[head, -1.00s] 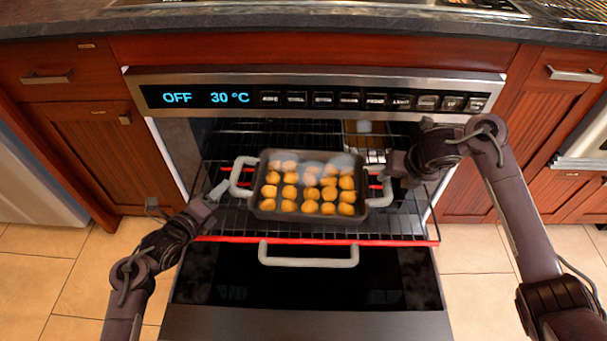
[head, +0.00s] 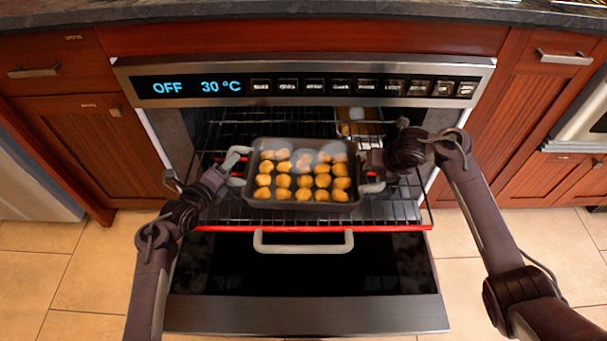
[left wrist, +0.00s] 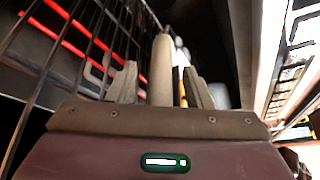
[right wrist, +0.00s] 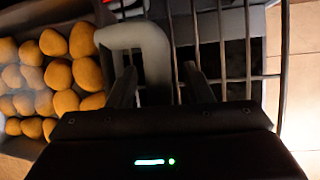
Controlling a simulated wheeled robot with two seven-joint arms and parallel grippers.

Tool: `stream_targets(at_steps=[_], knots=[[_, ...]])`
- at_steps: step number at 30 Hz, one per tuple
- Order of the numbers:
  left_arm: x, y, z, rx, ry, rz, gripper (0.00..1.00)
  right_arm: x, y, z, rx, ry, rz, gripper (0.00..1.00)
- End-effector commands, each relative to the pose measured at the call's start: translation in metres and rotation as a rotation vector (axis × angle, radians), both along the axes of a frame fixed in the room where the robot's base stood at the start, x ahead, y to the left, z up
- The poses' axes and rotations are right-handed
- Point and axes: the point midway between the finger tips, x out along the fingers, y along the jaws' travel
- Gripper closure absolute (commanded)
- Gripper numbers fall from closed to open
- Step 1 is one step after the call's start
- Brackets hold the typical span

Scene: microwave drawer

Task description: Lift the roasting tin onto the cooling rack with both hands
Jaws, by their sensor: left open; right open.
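The dark roasting tin (head: 304,205) holds several rows of round golden pieces and sits on the pulled-out oven rack. It has a pale looped handle at each end. My left gripper (head: 230,167) is at the left handle. In the left wrist view the handle bar (left wrist: 161,70) stands between the open fingers. My right gripper (head: 372,168) is open at the right handle. In the right wrist view the handle (right wrist: 152,55) runs down between or beside the open fingers, nearer the left one. The cooling rack cannot be made out in these views.
The wire oven rack (head: 395,212) has a red front bar (head: 215,228). Below it the oven door (head: 310,315) hangs open with a pale handle (head: 303,247). The control panel (head: 305,86) reads OFF, 30 °C. The dark counter (head: 300,12) runs above.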

Motion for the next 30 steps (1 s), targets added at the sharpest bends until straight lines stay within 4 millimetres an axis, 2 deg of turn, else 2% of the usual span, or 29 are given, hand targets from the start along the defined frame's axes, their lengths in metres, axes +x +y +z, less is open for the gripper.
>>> stream_targets(at_steps=[10, 21, 30], knots=[[0.0032, -0.0012, -0.0006, 0.000, 0.000, 0.000, 0.54, 0.0015, 0.0003, -0.0034, -0.001, -0.001, 0.000, 0.54], [0.0031, -0.0010, -0.0007, 0.000, 0.000, 0.000, 1.00, 0.0014, 0.0002, -0.0031, -0.001, -0.001, 0.000, 1.00], [0.0030, -0.0008, -0.0008, 0.000, 0.000, 0.001, 1.00, 0.0014, 0.0000, -0.0030, -0.001, -0.001, -0.001, 1.00]])
